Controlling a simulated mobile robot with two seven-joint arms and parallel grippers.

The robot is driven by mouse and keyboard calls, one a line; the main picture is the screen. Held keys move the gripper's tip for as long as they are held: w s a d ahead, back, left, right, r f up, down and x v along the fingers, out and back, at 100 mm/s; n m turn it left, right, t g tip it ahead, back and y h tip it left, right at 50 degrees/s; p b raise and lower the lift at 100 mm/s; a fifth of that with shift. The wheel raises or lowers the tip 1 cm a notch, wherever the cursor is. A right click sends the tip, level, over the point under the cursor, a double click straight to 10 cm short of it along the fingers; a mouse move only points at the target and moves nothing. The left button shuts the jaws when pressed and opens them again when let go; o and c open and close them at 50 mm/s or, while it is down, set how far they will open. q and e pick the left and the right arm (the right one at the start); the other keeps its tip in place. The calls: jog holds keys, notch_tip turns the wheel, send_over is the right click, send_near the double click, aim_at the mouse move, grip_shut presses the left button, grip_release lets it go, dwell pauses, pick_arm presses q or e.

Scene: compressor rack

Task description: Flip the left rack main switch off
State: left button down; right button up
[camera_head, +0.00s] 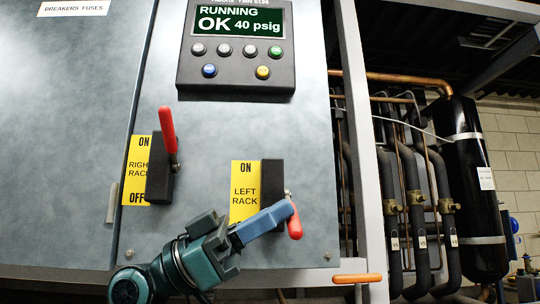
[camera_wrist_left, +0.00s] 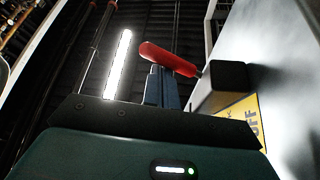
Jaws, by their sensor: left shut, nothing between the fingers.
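The left rack main switch is a black box (camera_head: 272,180) beside a yellow label (camera_head: 244,190) reading ON and LEFT RACK. Its red handle (camera_head: 295,222) points down, away from ON; it also shows in the left wrist view (camera_wrist_left: 168,58). My left gripper (camera_head: 287,209) is shut and empty, with its blue fingers right at the handle. In the left wrist view the fingers (camera_wrist_left: 162,88) stand just below or against the handle; I cannot tell whether they touch. The gripper hides the label's lower part in the head view. My right gripper is not in view.
The right rack switch (camera_head: 159,182) sits left of it, its red handle (camera_head: 167,130) pointing up at ON. A control panel (camera_head: 236,48) above reads RUNNING OK 40 psig. Pipes and a black tank (camera_head: 474,190) stand right of the cabinet. An orange handle (camera_head: 357,279) is low right.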

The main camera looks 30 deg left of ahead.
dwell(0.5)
pick_arm(q)
jog(key=b+v, duration=0.2)
jog(key=v, duration=1.1)
jog(key=shift+b, duration=0.3)
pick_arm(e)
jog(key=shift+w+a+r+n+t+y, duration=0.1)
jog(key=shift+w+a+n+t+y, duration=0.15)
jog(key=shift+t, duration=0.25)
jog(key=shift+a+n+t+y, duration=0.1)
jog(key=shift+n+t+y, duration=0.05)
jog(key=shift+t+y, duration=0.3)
